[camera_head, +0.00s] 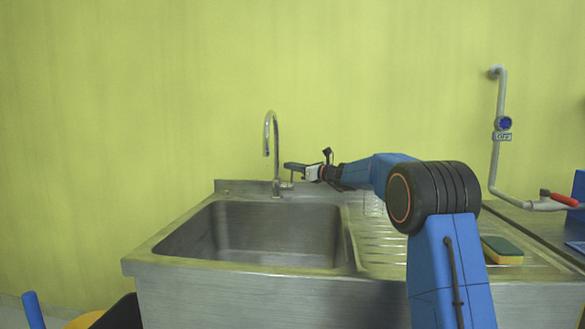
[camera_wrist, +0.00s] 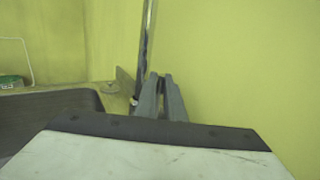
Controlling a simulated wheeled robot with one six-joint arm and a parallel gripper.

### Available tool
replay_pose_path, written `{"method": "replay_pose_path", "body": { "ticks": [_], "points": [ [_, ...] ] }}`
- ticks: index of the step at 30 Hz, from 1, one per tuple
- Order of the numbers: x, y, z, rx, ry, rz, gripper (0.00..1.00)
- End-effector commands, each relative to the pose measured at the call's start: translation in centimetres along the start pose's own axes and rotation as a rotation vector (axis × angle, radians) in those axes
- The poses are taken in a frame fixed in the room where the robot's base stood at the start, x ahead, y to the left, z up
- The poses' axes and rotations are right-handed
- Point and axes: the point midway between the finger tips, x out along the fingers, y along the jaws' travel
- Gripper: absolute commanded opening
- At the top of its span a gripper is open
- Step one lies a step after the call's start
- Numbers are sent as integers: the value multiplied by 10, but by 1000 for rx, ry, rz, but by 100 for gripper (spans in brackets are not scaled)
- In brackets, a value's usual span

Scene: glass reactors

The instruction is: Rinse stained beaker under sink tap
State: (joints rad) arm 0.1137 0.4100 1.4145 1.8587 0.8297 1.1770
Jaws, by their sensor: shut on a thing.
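The chrome sink tap (camera_head: 276,150) stands upright at the back of the steel sink (camera_head: 165,243), its curved spout facing the basin. My gripper (camera_head: 287,165) reaches in from the right, beside the tap post. In the wrist view my gripper's grey fingers (camera_wrist: 163,90) are close together, next to the tap post (camera_wrist: 147,35). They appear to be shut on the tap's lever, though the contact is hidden. A faint clear glass shape, perhaps the beaker (camera_head: 373,204), stands on the drainboard, partly hidden by my arm. I cannot make out any stain, nor any water from the spout.
The ribbed drainboard (camera_head: 385,240) is right of the basin. A yellow and green sponge (camera_head: 502,250) lies on it. A grey wall pipe (camera_head: 498,130) with a blue fitting and a red-handled valve (camera_head: 560,199) are at the right. The basin looks empty.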

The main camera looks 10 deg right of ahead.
Motion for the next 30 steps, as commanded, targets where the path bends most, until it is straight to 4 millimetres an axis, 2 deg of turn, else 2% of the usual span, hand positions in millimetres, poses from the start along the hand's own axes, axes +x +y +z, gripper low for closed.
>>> {"method": "replay_pose_path", "body": {
  "ticks": [16, 17, 18, 19, 30],
  "points": [
    [-4, 4, -1, -61, -39, -2, 0],
    [-4, 4, -1, -61, -39, -2, 14],
    [-4, 5, -1, -61, -39, -2, 23],
    [-4, 5, -1, -61, -39, -2, 28],
    [-4, 5, 4, -62, -40, -2, 28]
  ]
}}
